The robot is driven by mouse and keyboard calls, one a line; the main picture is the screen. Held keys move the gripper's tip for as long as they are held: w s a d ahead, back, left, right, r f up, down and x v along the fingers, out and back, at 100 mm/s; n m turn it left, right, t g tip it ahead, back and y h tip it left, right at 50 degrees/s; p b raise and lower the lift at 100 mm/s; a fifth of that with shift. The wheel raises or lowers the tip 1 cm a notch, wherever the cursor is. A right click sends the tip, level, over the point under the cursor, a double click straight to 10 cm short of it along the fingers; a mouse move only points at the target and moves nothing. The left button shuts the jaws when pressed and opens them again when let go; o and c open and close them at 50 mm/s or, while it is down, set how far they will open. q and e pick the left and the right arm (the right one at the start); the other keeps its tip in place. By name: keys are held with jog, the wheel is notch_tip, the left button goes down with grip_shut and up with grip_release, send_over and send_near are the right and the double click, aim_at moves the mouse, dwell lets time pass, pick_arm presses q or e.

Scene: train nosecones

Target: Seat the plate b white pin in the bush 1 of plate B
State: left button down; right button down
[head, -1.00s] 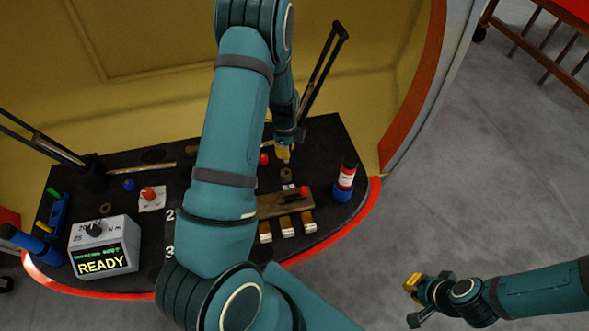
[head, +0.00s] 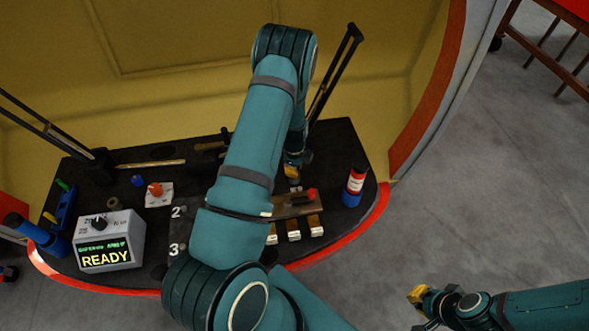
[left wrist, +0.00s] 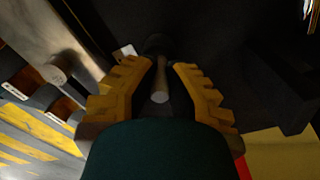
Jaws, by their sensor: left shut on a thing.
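My left gripper (head: 292,175) reaches down to the black console, just behind a brown plate (head: 290,212) with a red-ended lever. In the left wrist view its yellow fingers (left wrist: 161,92) are closed around a thin pale pin (left wrist: 160,85); I take this as the plate b white pin. A dark round shape lies at the pin's far end. The bush is hidden or too dark to make out, so I cannot tell whether the pin is in it. My right gripper (head: 421,310) is open and empty over the floor, away from the console.
A red, white and blue cylinder (head: 355,187) stands right of the plate. A grey box reading READY (head: 108,242), an orange knob (head: 155,189) and a blue knob (head: 137,181) are on the left. A black handle (head: 335,75) rises behind my left gripper.

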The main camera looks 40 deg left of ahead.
pick_arm(q)
jog(key=c, duration=1.5)
grip_release()
jog(key=shift+f, duration=0.15)
jog(key=o, duration=0.4)
